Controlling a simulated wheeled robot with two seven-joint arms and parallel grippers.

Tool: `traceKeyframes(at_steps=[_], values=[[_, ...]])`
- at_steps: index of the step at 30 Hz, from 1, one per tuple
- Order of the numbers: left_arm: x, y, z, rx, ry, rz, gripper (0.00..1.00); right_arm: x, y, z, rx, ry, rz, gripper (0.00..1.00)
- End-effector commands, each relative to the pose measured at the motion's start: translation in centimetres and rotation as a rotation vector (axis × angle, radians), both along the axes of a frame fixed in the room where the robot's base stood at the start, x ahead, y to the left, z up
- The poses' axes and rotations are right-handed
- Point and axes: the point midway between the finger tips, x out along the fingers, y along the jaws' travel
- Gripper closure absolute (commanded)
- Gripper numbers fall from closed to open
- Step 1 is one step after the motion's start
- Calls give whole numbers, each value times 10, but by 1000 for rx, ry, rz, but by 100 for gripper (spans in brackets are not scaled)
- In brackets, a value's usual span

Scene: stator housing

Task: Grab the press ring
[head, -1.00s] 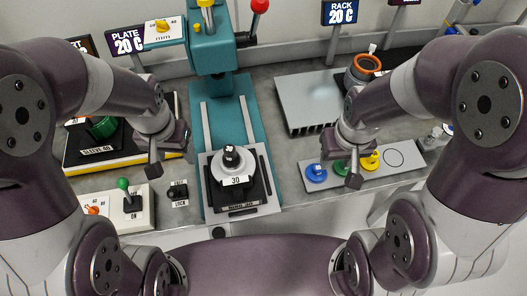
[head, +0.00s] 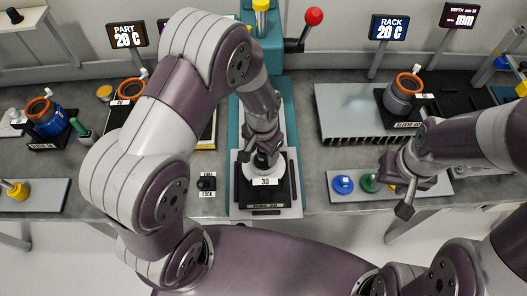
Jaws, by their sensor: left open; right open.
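A round silver ring-like piece labelled 30 (head: 264,182) sits on a dark square nest (head: 248,198) on the press bed. I take it to be the press ring, though nothing in view names it. A dark knob stood at its centre earlier; my gripper now mostly hides it. My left gripper (head: 262,156) is open and points down right over the middle of this piece, its fingers at the knob. I cannot tell whether they touch it. My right gripper (head: 396,190) is open and empty at the right, by the tray of coloured pieces.
The teal press (head: 272,50) with a red-knobbed lever (head: 313,17) stands behind. A tray (head: 440,187) holds a blue piece (head: 343,184) and a green piece (head: 370,181). A ribbed metal plate (head: 345,105) lies at back right. A small lock switch (head: 206,184) is left of the nest.

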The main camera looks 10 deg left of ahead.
Motion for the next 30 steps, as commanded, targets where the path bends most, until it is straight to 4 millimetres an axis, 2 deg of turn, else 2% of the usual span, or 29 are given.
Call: traceKeyframes(at_steps=[5,6,8,9,12,23,26,30], values=[[0,0,-2,0,0,0,38,0,0,0,0,0,0,57],[0,0,-2,0,0,0,41,0,0,0,0,0,0,57],[0,0,-2,0,0,0,61,0,0,0,0,0,0,57],[0,0,-1,0,-1,0,74,0,0,0,0,0,0,57],[0,0,-1,0,0,0,100,0,0,0,0,0,0,57],[1,0,3,-1,-4,0,100,0,0,-2,0,0,0,57],[2,0,13,-1,-5,0,100,0,0,-6,0,0,0,57],[2,0,38,-2,-8,0,100,0,0,-14,0,0,0,57]])
